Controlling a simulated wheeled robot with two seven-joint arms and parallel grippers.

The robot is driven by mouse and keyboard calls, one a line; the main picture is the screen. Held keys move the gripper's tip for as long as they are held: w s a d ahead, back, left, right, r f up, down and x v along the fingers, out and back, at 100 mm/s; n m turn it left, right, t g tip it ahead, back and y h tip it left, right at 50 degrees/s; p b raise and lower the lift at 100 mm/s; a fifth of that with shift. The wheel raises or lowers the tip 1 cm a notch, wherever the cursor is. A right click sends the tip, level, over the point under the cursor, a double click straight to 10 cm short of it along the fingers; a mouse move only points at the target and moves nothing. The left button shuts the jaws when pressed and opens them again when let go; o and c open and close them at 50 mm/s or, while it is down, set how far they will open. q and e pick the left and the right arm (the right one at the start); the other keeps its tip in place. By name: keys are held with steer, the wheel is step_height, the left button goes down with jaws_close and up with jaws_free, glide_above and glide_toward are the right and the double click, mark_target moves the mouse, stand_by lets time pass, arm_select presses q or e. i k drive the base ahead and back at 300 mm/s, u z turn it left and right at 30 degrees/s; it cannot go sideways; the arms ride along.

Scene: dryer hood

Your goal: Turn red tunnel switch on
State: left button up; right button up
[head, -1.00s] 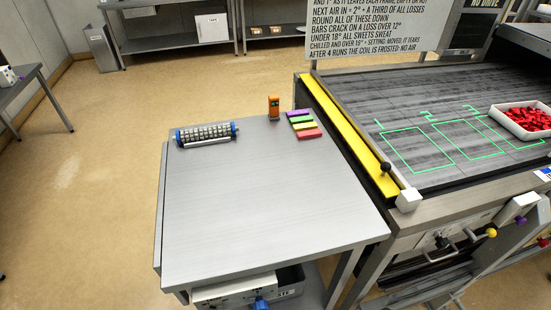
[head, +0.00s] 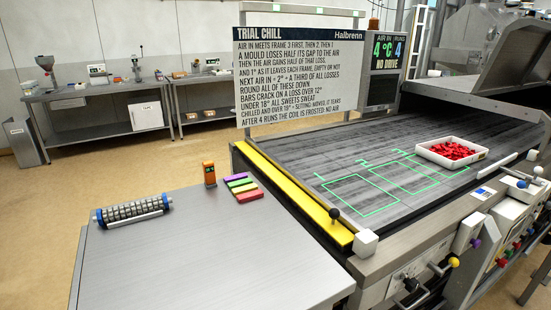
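No switch is clearly readable as the red tunnel switch. Small coloured controls (head: 516,246), some of them reddish, sit on the machine's front side at the right edge of the head view. They are too small to tell their labels or positions. The machine's dark belt bed (head: 300,150) runs toward a grey hood (head: 488,72) at the upper right. A display panel (head: 387,52) reads "AIR IN 4°C", "RUNS 4" and "NO DRIVE". Neither of my grippers is in view.
A metal table (head: 200,250) stands in front, with a roller tool (head: 133,212), an orange device (head: 209,174) and coloured bars (head: 242,187). A white tray (head: 425,156) of red pieces rests on the bed. Purple (head: 475,243) and yellow (head: 453,262) knobs stick out in front.

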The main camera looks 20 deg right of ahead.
mark_target(502, 263)
steer(key=z, duration=2.95)
steer(key=k, duration=1.3)
steer(key=z, duration=0.7)
steer(key=i, duration=1.5)
steer(key=u, duration=0.45)
steer(key=i, duration=1.7)
steer(key=u, duration=1.9)
steer(key=i, duration=0.75)
steer(key=u, duration=0.7)
